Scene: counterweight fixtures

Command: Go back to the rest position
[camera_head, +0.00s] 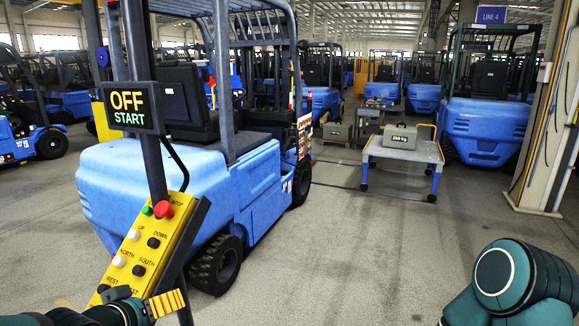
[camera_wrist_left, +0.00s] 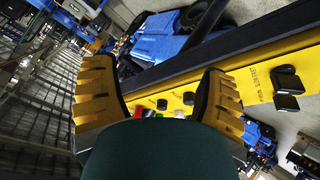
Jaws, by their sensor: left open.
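My left gripper (camera_head: 160,306) is at the bottom left of the head view, by the lower end of a yellow push-button pendant (camera_head: 141,246). In the left wrist view the two yellow ridged fingers of the left gripper (camera_wrist_left: 158,78) are spread apart with nothing held between them. The pendant (camera_wrist_left: 258,82) lies beyond the fingers there; whether they touch it I cannot tell. It has a red stop button, a green button and several black and white direction buttons. My right arm (camera_head: 515,280) shows teal links at the bottom right; its gripper is out of view.
A screen (camera_head: 130,108) reading OFF and START is on a dark post above the pendant. A blue forklift (camera_head: 160,185) stands close behind. A cart (camera_head: 420,150) bears a grey weight (camera_head: 399,136). A pillar (camera_head: 545,130) stands right. The central floor is clear.

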